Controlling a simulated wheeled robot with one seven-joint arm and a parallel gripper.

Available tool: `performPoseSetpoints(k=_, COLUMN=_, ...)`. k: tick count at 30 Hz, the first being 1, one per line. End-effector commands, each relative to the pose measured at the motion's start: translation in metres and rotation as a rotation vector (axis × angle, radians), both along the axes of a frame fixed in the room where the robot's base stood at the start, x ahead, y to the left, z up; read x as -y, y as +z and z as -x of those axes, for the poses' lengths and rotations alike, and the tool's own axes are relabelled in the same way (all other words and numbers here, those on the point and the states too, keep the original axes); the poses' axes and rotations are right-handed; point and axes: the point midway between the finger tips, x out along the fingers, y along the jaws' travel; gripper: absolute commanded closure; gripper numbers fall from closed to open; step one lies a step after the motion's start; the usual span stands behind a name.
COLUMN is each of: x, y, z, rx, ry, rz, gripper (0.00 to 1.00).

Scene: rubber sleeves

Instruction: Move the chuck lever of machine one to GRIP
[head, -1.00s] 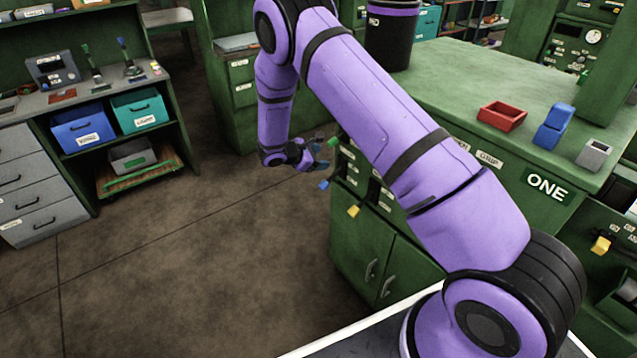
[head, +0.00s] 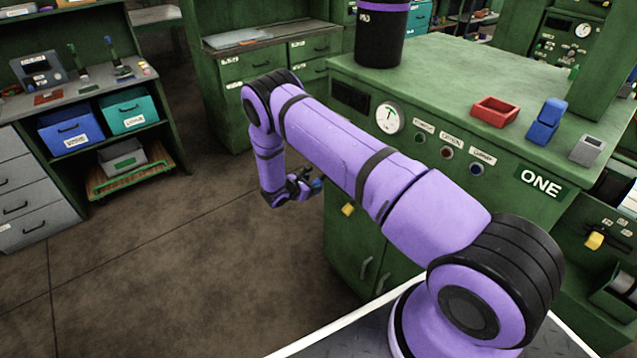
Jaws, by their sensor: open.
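Machine one is the green cabinet (head: 500,215) with the white-on-dark ONE sign (head: 541,184).
A dial gauge (head: 390,117) and several small labelled buttons sit on the upper front. A red tray (head: 494,111), a blue holder (head: 546,122) and a grey block (head: 586,150) stand on top, with a black bin (head: 381,35) behind. The floor at left is clear.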

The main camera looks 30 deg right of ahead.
Motion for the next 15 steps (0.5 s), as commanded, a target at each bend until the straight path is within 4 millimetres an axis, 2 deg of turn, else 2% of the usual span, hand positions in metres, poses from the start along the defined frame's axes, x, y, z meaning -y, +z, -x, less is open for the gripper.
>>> performPoseSetpoints(k=1, x=0.009, y=-0.004, z=-0.002, rx=0.001, ry=-0.004, rz=-0.001, gripper=0.39)
performPoseSetpoints(k=6, x=0.029, y=-0.013, z=-0.010, rx=0.000, ry=-0.002, rz=-0.001, gripper=0.39)
performPoseSetpoints(k=15, x=0.041, y=-0.017, z=-0.015, rx=0.001, ry=0.000, rz=-0.001, gripper=0.39)
